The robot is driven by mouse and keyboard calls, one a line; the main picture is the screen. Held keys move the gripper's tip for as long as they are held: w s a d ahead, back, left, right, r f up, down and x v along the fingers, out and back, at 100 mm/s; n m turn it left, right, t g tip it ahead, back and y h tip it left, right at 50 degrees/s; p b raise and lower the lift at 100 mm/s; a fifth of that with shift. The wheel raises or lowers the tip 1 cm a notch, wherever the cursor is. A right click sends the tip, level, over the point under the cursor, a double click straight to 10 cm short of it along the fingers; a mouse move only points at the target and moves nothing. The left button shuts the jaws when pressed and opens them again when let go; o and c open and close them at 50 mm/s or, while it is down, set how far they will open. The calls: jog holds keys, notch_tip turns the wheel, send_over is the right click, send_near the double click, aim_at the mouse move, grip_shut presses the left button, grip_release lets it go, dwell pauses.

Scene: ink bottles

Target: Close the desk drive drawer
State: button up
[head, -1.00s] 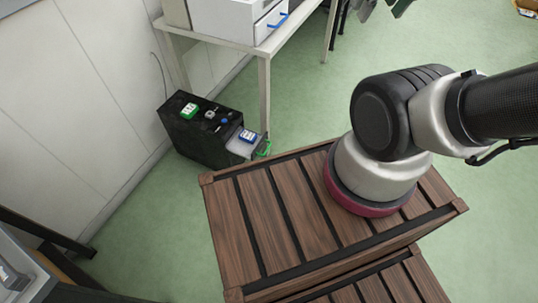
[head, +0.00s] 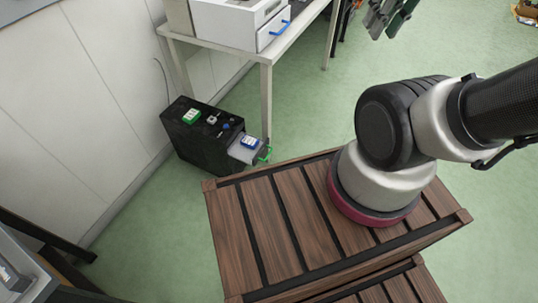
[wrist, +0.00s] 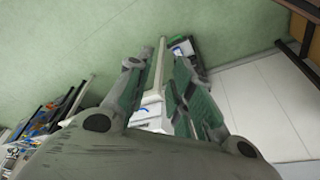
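The desk drive (head: 196,138) is a black box on the floor by the wall, left of the table leg in the head view. Its drawer (head: 240,152) sticks out at the right end, open, with a green handle (head: 264,153). A blue-and-white ink bottle (head: 250,142) lies in the drawer. A dark unit with a blue-and-white item, probably the desk drive (wrist: 190,50), shows partly behind a finger in the wrist view. My gripper (wrist: 158,72) has its fingers apart with nothing held between them, well away from the drawer.
A green-and-white item (head: 191,116) and small objects sit on top of the desk drive. A white table (head: 265,95) stands behind, bearing a white drawer box (head: 232,25) with a blue handle. Green floor (head: 310,110) is clear right of the table leg.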

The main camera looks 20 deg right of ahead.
jog(key=w+f+g, duration=0.1)
jog(key=f, duration=0.1)
jog(key=w+f+g, duration=0.1)
jog(key=f, duration=0.1)
jog(key=w+f+m+g, duration=0.1)
jog(key=f, duration=0.2)
jog(key=shift+d+g+y, duration=0.15)
jog(key=shift+g+y, duration=0.15)
jog(key=shift+g, duration=0.1)
grip_shut()
jog(key=w+a+f+m+y, duration=0.2)
jog(key=w+a+f+m, duration=0.15)
jog(key=f, duration=0.75)
jog(key=w+a+f+m+g+y, duration=0.15)
jog(key=w+f+m, duration=0.3)
jog(key=f, duration=0.65)
jog(key=w+a+f+m+t+y, duration=0.1)
jog(key=w+a+f+m+y, duration=0.25)
jog(key=f, duration=0.75)
jog(key=w+a+f+m+t+h, duration=0.1)
jog(key=w+f+m+t+h, duration=0.2)
jog(key=f+m, duration=1.35)
jog(key=w+d+f+n+h, duration=0.2)
jog(key=w+d+f+n, duration=0.15)
jog(key=w+f, duration=0.5)
jog(key=w+a+x, duration=0.1)
jog(key=x, duration=1.1)
jog(key=shift+a+m, duration=0.3)
jog(key=shift+m, duration=0.15)
